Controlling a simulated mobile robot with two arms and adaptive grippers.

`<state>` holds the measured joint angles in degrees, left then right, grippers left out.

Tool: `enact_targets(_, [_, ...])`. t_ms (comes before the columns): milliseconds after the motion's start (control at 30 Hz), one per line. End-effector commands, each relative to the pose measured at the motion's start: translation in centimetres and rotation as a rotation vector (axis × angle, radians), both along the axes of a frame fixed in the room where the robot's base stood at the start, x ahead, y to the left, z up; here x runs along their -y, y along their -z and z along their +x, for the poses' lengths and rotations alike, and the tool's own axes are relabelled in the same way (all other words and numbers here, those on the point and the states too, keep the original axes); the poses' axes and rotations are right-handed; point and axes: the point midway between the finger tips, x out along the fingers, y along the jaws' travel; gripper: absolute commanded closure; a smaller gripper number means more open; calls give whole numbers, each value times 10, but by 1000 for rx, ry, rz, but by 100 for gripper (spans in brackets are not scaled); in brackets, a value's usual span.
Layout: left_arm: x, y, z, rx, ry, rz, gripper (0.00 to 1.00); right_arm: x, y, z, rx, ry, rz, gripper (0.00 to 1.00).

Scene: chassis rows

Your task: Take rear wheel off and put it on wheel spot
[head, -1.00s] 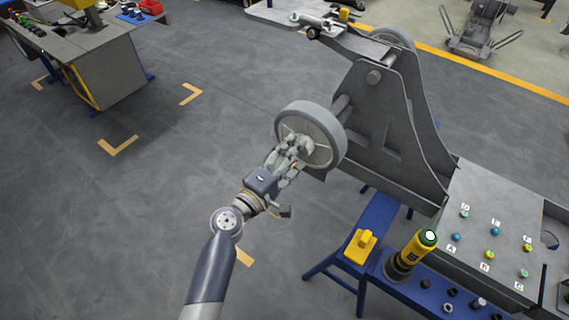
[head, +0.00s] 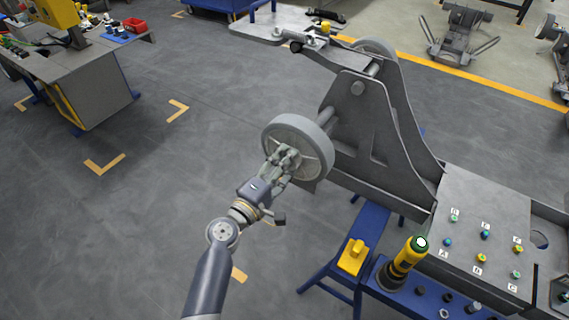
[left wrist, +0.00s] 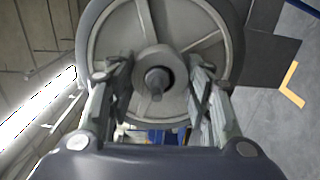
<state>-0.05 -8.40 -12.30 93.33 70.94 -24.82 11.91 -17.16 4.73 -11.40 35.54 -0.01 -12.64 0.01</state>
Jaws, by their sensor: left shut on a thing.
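The rear wheel (head: 314,141) is a grey spoked disc at the near end of the chassis (head: 359,118), in the middle of the head view. It also fills the upper part of the left wrist view (left wrist: 205,37). My left gripper (head: 285,157) is at the wheel's outer face. In the left wrist view its two fingers (left wrist: 158,82) are shut on the wheel's round hub, one on each side, with a dark stub at the hub's centre. Whether the wheel still sits on its axle I cannot tell. My right gripper is not in view. No marked wheel spot can be made out.
A blue bench (head: 346,243) holds a yellow block (head: 352,256). A yellow and black tool (head: 402,263) stands on a blue rack beside the chassis panel. A workbench (head: 75,75) stands at upper left. The grey floor between is clear, with yellow corner marks (head: 105,165).

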Motion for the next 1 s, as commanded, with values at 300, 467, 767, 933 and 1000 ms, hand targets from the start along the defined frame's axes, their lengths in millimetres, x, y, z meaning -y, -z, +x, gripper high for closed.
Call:
enact_targets(300, [-5, -2, -5, 4, -3, -3, 92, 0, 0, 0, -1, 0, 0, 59])
enact_targets(467, [-9, -2, -11, 3, -3, -1, 92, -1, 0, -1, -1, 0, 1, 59])
enact_targets(767, [-17, -1, -22, 2, -2, -1, 92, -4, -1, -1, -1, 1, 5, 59])
enact_targets(933, [-22, 0, -27, 1, -3, 0, 92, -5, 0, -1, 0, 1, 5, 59])
enact_targets(1000, [-23, 0, -30, 1, -3, 0, 92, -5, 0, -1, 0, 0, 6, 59])
